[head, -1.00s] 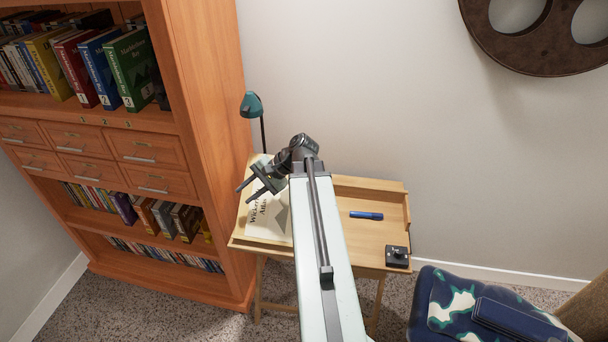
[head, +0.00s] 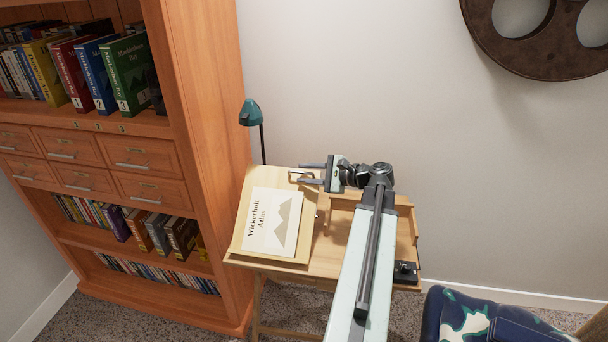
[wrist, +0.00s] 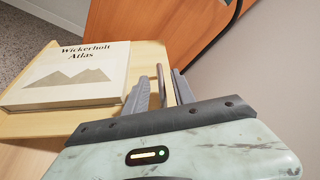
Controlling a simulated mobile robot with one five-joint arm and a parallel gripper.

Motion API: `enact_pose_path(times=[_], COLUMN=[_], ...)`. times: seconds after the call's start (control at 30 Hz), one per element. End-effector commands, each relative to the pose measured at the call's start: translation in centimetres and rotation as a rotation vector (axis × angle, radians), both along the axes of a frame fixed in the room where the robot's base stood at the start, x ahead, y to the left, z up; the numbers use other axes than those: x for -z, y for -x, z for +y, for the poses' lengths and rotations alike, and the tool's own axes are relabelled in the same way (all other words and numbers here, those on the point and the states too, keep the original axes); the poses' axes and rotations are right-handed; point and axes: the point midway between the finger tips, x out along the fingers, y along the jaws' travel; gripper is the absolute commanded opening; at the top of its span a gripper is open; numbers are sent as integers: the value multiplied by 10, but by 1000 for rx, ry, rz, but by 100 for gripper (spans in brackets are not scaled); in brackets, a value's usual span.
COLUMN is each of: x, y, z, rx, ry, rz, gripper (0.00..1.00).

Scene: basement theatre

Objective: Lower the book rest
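The book rest (head: 307,205) is a pale wooden board on the desk, and it looks tilted, with a ledge along its near edge. A white book titled Wickerholt Atlas (head: 272,222) lies on it. The rest and book also show in the wrist view, the board there (wrist: 146,57) and the book there (wrist: 75,76). My gripper (head: 300,173) is at the rest's far right corner, fingers pointing left. In the wrist view my gripper (wrist: 160,84) is open, with a thin brown upright piece (wrist: 160,85) between its fingers, apparently not clamped.
A green lamp (head: 250,113) stands behind the rest. A tall wooden bookcase (head: 205,120) is close on the left. A small black box (head: 405,271) sits at the desk's right front. A camouflage-patterned seat (head: 480,318) is at the lower right. The wall is behind.

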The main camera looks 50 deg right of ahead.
Motion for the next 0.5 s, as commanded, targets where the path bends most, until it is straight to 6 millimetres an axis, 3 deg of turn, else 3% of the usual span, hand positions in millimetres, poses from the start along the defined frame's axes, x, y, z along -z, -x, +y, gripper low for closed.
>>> enact_pose_path(times=[0.13,0.37,0.4,0.5], x=[4,4,4,4], y=[-12,-14,-14,-14], z=[3,3,4,5], rx=[-1,1,1,-2], ry=[0,0,0,1], rz=[1,1,1,1], gripper=[31,31,28,0])
